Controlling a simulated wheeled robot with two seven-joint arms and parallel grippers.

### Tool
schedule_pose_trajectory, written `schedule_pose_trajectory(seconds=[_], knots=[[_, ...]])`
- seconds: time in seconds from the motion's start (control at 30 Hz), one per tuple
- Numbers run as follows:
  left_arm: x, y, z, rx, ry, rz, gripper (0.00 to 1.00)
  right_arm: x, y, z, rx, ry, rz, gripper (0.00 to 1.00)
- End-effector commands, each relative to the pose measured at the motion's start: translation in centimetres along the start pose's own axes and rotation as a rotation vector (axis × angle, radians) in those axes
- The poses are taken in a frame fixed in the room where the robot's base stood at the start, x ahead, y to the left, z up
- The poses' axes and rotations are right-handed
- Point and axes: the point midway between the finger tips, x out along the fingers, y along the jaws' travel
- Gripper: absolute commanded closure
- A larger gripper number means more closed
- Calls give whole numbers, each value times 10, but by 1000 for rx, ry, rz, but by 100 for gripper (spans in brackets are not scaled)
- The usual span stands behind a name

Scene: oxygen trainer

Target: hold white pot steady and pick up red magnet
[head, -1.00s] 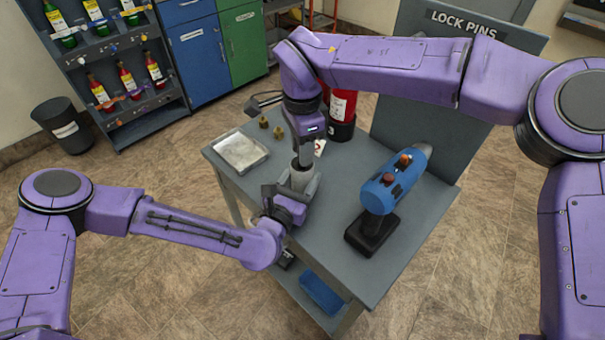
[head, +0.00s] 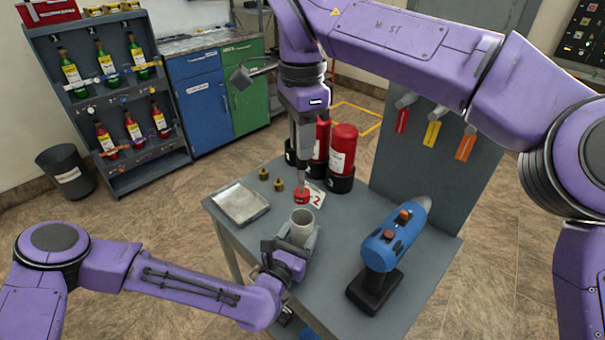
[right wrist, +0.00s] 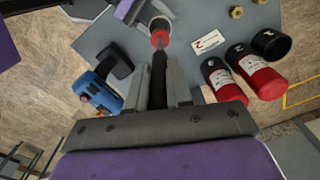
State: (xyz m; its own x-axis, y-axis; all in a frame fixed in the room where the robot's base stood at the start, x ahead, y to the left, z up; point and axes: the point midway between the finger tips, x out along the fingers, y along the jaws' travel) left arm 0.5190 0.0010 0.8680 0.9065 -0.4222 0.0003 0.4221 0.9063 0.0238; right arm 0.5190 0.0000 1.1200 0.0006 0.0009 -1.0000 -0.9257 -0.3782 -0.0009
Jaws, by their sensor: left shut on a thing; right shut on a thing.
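The white pot (head: 303,218) stands upright near the front left part of the grey table (head: 340,257). My left gripper (head: 298,238) is shut on the pot from the front. My right gripper (head: 301,176) is shut on the red magnet (head: 302,197) and holds it above and just behind the pot, clear of its mouth. In the right wrist view, the red magnet (right wrist: 160,40) is at the far end of a dark stem between my fingers. The pot lies partly hidden beyond it.
A blue drill-shaped device (head: 388,240) stands to the right. Red cylinders (head: 342,150) stand at the back.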

Motion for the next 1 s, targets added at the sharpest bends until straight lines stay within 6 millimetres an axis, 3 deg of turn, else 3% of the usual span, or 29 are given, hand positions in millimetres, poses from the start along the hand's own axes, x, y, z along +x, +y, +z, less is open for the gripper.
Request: schedule_pose_trajectory(seconds=[0.1,0.2,0.47,0.5,0.57,0.87,1.0], knots=[[0,0,-1,0,2,0,73,-20,-1,0,2,2,-2,100],[0,0,-1,0,2,0,73,-27,0,0,1,1,0,100],[0,0,-1,0,2,0,73,-29,0,0,-1,0,0,100],[0,0,-1,0,2,0,31,-29,0,0,-1,0,0,100],[0,0,-1,0,2,0,14,-29,0,0,-1,0,0,100],[-2,0,0,0,1,0,14,-29,0,0,0,0,0,100],[-22,0,-1,-1,2,-1,14,-29,0,0,0,0,0,100]])
